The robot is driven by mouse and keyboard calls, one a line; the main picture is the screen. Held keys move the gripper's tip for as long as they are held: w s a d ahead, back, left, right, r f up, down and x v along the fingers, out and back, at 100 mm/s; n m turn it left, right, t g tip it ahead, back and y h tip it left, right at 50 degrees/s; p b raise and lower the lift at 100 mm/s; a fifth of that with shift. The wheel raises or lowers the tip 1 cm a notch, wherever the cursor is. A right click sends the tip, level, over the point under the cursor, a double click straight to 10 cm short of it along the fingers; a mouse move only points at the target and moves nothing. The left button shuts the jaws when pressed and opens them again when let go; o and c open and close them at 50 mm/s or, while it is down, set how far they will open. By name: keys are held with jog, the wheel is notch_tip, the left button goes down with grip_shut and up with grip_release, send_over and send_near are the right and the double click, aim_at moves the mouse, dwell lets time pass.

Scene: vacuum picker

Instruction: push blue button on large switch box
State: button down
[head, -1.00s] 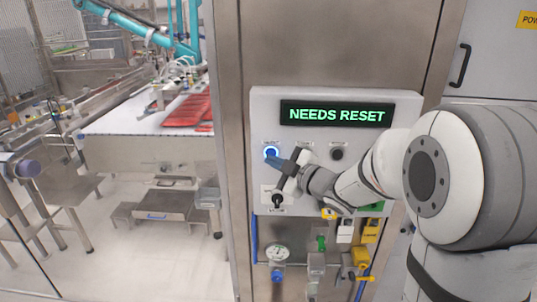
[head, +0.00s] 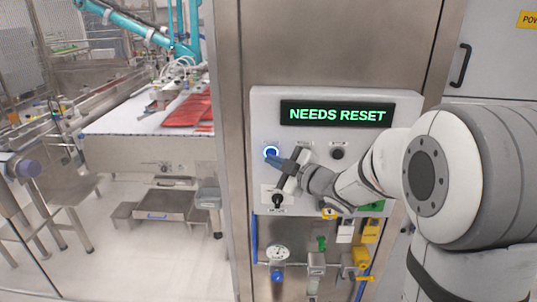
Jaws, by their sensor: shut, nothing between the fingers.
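The large switch box (head: 372,165) is a white panel on the steel cabinet, with a display (head: 337,113) reading "NEEDS RESET" in green. The blue button (head: 271,152) has a lit ring and sits on the box's left side, below the display.
A black button (head: 337,153) sits right of my gripper and a black selector switch (head: 278,199) below it. A pressure gauge (head: 278,253) and yellow valve (head: 361,258) are mounted under the box. Behind glass at left stands a conveyor (head: 150,120) with red packs.

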jog(key=shift+w, duration=0.35)
jog(key=shift+w, duration=0.35)
dwell(0.5)
jog(key=shift+s+b, duration=0.2)
jog(key=shift+b, duration=0.1)
jog(key=shift+s, duration=0.55)
jog(key=s+b, duration=0.1)
jog(key=s, duration=0.4)
jog(key=shift+b, duration=0.35)
dwell(0.4)
